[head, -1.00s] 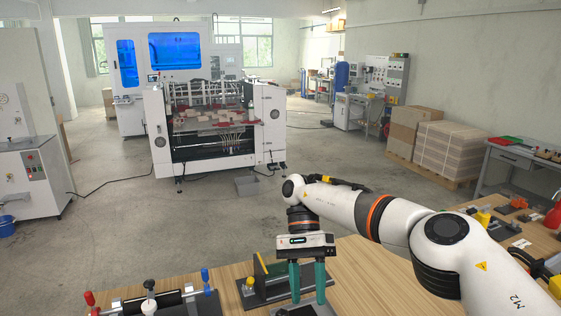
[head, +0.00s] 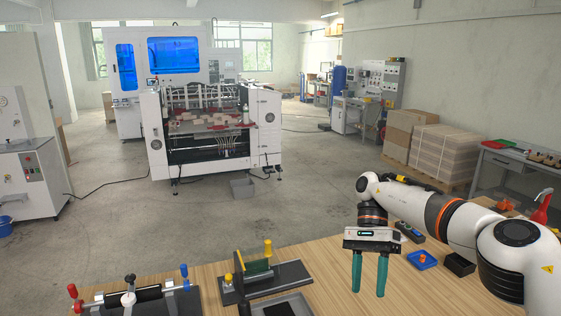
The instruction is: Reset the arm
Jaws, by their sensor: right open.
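My right arm (head: 440,210) comes in from the right over the wooden table (head: 330,285). My right gripper (head: 369,290) has two green fingers that point down and stand apart, with nothing between them. It is above the table, to the right of a dark fixture. My left gripper is not in view.
A dark fixture with a green plate (head: 258,270) and yellow knob stands left of my gripper. A roller fixture with red and blue knobs (head: 140,298) is further left. A blue tray (head: 421,260) and black box (head: 459,265) lie to the right. Bare wood lies around my gripper.

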